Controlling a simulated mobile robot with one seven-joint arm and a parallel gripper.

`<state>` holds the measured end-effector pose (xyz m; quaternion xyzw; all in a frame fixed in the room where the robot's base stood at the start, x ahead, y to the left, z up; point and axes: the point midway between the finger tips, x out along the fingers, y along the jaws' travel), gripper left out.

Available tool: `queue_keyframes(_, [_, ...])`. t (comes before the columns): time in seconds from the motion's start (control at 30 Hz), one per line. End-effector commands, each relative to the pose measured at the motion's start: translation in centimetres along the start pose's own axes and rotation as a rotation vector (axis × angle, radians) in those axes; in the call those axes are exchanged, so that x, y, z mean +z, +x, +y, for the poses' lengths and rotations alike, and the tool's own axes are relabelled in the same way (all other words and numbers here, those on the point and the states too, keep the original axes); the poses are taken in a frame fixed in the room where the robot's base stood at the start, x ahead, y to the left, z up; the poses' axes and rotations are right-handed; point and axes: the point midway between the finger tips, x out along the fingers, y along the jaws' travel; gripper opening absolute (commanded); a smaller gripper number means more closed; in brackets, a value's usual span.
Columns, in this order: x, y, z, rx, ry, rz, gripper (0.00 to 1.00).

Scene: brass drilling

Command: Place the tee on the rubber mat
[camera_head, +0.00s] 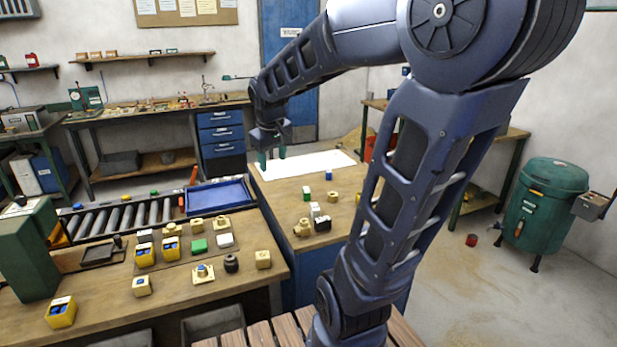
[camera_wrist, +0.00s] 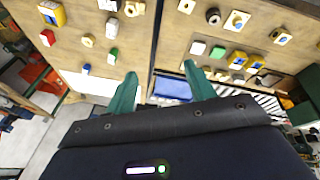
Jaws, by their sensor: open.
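My gripper (camera_head: 272,157) is open and empty, above the left edge of the white sheet on the right bench. Its two green fingers also show in the wrist view (camera_wrist: 160,72), apart with nothing between them. A brass-coloured fitting, probably the tee (camera_head: 303,228), lies near the left edge of the right bench, well nearer to me than the gripper. It seems to show at the top of the wrist view (camera_wrist: 134,8). A thin brownish sheet, possibly the rubber mat (camera_head: 184,259), lies on the left bench under several blocks and yellow bins.
A white sheet (camera_head: 318,161) covers the far end of the right bench. A blue tray (camera_head: 217,196) and a roller conveyor (camera_head: 125,216) lie behind the left bench. Several small blocks stand on the right bench. A green drum (camera_head: 545,205) stands at the right.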

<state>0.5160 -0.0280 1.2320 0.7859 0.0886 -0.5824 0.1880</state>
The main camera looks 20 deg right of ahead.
Motion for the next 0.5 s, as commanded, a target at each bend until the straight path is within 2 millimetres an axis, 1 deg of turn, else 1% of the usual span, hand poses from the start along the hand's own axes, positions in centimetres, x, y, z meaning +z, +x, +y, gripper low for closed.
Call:
queue_keyframes(0.03, [1.5, -0.7, 0.1, 0.003, 0.039, 0.012, 0.54])
queue_keyframes(0.3, [9.2, -2.7, 0.2, -0.019, 0.260, 0.066, 0.54])
queue_keyframes(0.4, [11.4, -3.0, 0.1, -0.034, 0.327, 0.083, 0.54])
queue_keyframes(0.5, [13.0, -3.0, -0.1, -0.047, 0.374, 0.094, 0.54])
